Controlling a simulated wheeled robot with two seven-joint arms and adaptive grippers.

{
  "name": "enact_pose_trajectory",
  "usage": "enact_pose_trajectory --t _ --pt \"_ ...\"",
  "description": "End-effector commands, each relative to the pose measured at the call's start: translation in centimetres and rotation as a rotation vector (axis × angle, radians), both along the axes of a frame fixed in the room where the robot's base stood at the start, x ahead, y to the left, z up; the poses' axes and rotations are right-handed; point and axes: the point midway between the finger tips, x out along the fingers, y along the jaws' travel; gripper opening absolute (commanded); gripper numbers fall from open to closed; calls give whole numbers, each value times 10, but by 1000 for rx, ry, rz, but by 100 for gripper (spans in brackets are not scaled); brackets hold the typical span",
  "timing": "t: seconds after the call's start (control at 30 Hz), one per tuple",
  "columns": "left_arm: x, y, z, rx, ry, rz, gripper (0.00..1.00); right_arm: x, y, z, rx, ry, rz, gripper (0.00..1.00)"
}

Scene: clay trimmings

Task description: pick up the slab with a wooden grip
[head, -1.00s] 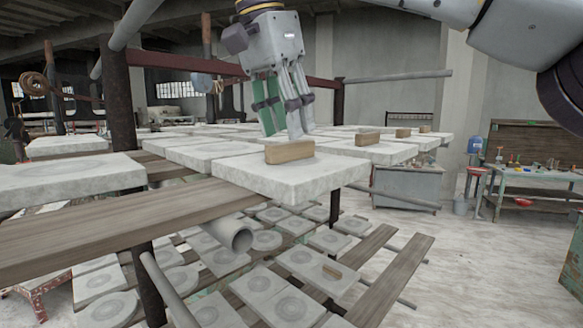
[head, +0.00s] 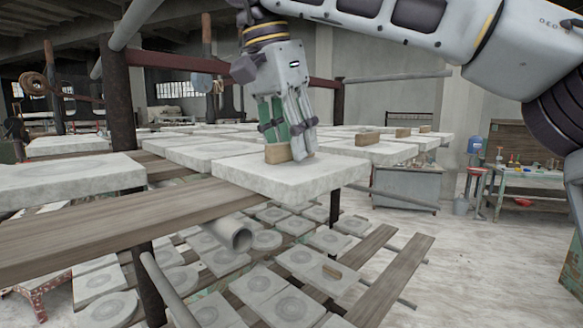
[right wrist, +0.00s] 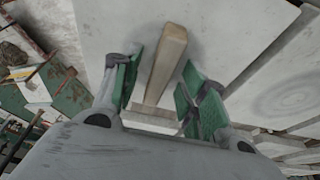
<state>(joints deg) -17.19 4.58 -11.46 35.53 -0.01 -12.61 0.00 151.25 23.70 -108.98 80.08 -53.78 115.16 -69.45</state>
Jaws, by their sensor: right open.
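The slab (head: 290,180) is a pale, square block at the near corner of the upper rack, with a wooden grip (head: 276,154) on top. My right gripper (head: 290,156) is over the slab, pointing down, with its fingertips at the grip's height and partly hiding it. In the right wrist view the grip (right wrist: 166,65) lies between the two green finger pads, with a gap on each side. The right gripper (right wrist: 158,88) is open. The slab (right wrist: 215,35) rests flat on the rack. My left gripper is not seen.
Other slabs with wooden grips (head: 367,139) stand behind to the right. A plain slab (head: 65,180) lies to the left, beside a wooden plank (head: 120,220). A lower rack holds several round-marked slabs. A metal pipe end (head: 237,237) sticks out below the slab.

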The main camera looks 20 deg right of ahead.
Motion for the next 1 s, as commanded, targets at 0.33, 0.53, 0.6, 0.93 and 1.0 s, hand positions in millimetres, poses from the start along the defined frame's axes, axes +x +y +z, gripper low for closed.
enact_pose_trajectory --t 0.33,0.53,0.6,0.93,1.0 --pt "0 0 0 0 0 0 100 0 0 0 0 0 0 6" --pt "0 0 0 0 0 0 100 0 0 1 2 -3 0 0" --pt "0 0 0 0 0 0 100 0 0 1 2 -3 0 0" --pt "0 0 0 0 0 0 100 0 0 5 1 -2 -1 0" --pt "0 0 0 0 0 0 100 0 0 7 1 -2 0 0"
